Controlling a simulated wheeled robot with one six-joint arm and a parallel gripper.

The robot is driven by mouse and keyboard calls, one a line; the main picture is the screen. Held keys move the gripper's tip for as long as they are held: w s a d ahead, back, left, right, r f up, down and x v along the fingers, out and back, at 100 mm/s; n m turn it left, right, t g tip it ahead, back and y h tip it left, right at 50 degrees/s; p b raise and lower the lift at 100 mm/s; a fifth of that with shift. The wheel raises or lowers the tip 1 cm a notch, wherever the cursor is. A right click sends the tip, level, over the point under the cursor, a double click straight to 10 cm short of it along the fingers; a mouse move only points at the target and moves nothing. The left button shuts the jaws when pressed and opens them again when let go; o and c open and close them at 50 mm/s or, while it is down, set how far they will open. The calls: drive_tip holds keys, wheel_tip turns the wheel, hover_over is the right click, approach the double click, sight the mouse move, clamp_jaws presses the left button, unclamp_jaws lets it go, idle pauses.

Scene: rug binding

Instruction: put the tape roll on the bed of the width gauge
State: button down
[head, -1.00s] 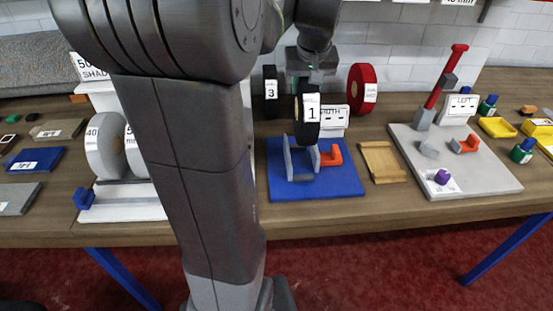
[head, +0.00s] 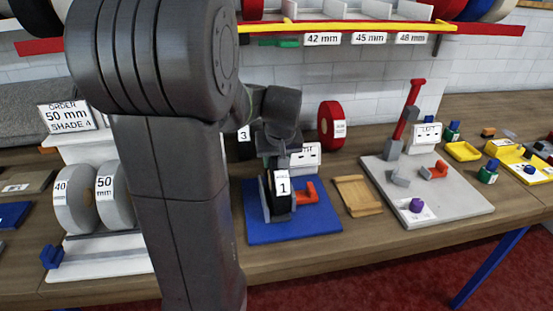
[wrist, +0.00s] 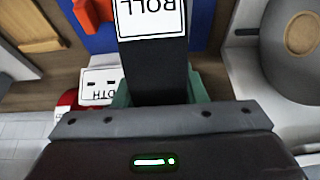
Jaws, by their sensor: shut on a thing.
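The black tape roll (head: 268,200), with a white label marked 1, stands upright at the width gauge. It also shows in the wrist view (wrist: 155,75), its label reading ROLL. The gauge has a blue base (head: 318,226), grey upright walls and an orange-red slider (head: 307,194) right of the roll. My gripper (head: 277,160) is above the gauge and shut on the top of the roll; its green-grey fingers (wrist: 158,90) flank it in the wrist view. The roll is low between the gauge walls. Its underside is hidden, so I cannot tell whether it touches the bed.
A red roll (head: 330,126) stands behind the gauge. A wooden tray (head: 356,195) lies to its right, then a grey board (head: 440,206) with a red lever. Grey rolls (head: 117,200) stand on a white stand at left. My arm hides part of the bench.

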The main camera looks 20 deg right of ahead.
drive_tip(key=shift+f, duration=0.15)
drive_tip(key=c, duration=0.9)
unclamp_jaws()
drive_tip(key=v, duration=1.2)
drive_tip(key=shift+s, duration=0.15)
